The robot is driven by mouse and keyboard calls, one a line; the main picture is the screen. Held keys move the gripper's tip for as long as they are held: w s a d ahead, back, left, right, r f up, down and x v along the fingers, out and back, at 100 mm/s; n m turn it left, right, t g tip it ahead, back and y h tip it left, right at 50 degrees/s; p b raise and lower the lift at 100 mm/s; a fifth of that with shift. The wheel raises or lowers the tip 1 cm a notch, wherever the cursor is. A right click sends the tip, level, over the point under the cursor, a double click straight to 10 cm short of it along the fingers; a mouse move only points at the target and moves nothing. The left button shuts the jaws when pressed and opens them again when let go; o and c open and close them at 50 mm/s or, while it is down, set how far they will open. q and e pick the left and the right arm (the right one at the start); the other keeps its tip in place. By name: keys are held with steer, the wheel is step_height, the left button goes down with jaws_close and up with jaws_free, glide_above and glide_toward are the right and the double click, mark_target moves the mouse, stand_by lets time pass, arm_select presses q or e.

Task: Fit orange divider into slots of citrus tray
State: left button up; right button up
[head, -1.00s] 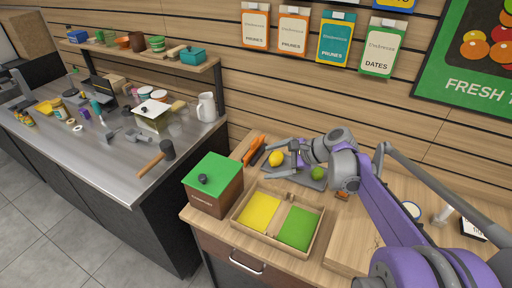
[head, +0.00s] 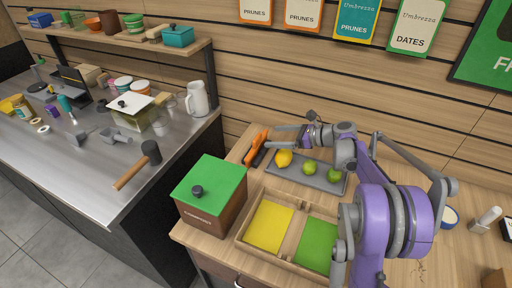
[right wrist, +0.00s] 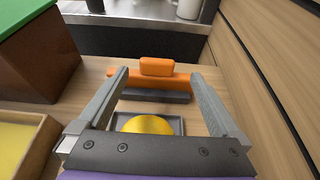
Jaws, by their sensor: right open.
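The orange divider (head: 255,150) stands at the back left of the wooden counter, near the wall. In the right wrist view the divider (right wrist: 150,80) is a long orange strip with a raised block on top, beside a dark grey bar. My right gripper (head: 270,136) is open, its two fingers pointing toward the divider. In the right wrist view the gripper (right wrist: 160,95) has nothing between its fingers, and the divider lies just ahead of their tips. The wooden citrus tray (head: 240,232) has a yellow and a green floor half, with bare wood between; my arm hides part of its right side.
A grey tray (head: 325,184) holding a lemon (head: 284,158) and limes (head: 309,167) lies beneath my right arm. A brown box with a green lid (head: 210,183) stands left of the citrus tray. The slatted wall (head: 270,70) rises close behind.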

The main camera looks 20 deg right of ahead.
mark_target(259, 137)
steer(key=shift+x, duration=1.15)
steer(key=x, duration=0.5)
steer(key=shift+w+a+f+p, duration=0.15)
steer(key=shift+a+f+p, duration=0.05)
steer(key=shift+a+p, duration=0.15)
steer(key=c, duration=1.3)
